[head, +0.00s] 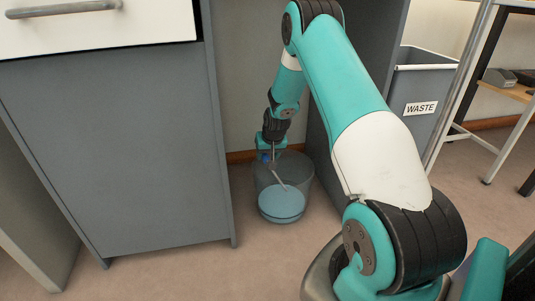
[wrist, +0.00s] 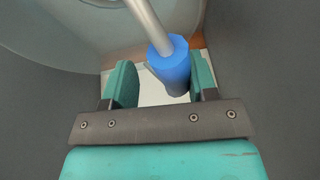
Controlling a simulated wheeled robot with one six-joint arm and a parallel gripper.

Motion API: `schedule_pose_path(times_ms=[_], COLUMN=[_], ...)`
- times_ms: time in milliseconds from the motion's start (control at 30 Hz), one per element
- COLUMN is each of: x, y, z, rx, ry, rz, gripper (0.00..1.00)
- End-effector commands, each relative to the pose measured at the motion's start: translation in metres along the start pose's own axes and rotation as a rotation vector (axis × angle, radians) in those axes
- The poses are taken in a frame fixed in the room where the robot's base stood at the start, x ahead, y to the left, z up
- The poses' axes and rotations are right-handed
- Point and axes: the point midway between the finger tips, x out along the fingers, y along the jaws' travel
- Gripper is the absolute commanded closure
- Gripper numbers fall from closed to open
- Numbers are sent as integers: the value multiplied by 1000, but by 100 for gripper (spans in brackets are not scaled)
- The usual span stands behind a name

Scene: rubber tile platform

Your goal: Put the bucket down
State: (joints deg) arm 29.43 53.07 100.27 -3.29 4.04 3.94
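A clear bucket (head: 284,209) with pale blue liquid in its lower part appears to stand upright on the floor, in the gap between two grey cabinets. Its thin metal bail (wrist: 146,22) carries a blue grip (wrist: 169,62). My gripper (head: 267,152) is above the bucket's back left rim, pointing down. In the wrist view, the blue grip lies between the two teal fingers of my gripper (wrist: 164,84). A pale gap shows between the left finger and the grip, so the fingers look open around it. The grip is close to the right finger; contact there is unclear.
A grey cabinet (head: 120,150) with a white drawer stands close on the left. A dark grey panel (head: 368,50) stands on the right, partly behind my arm. A grey waste bin (head: 418,88) and a metal-framed table are farther right. Floor in front is clear.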

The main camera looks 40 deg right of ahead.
Motion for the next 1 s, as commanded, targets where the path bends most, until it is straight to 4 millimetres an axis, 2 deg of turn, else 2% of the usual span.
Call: schedule_pose_path(times_ms=[167,400,600,800,1000], x=[-16,-70,-106,-120,-121], y=[-1,-1,-1,0,0], z=[-2,-4,-2,-1,0], rx=[-1,-1,-1,-1,-1], ry=[2,2,2,1,1], rz=[-1,-2,-2,-2,-2], gripper=[47,47,47,47,47])
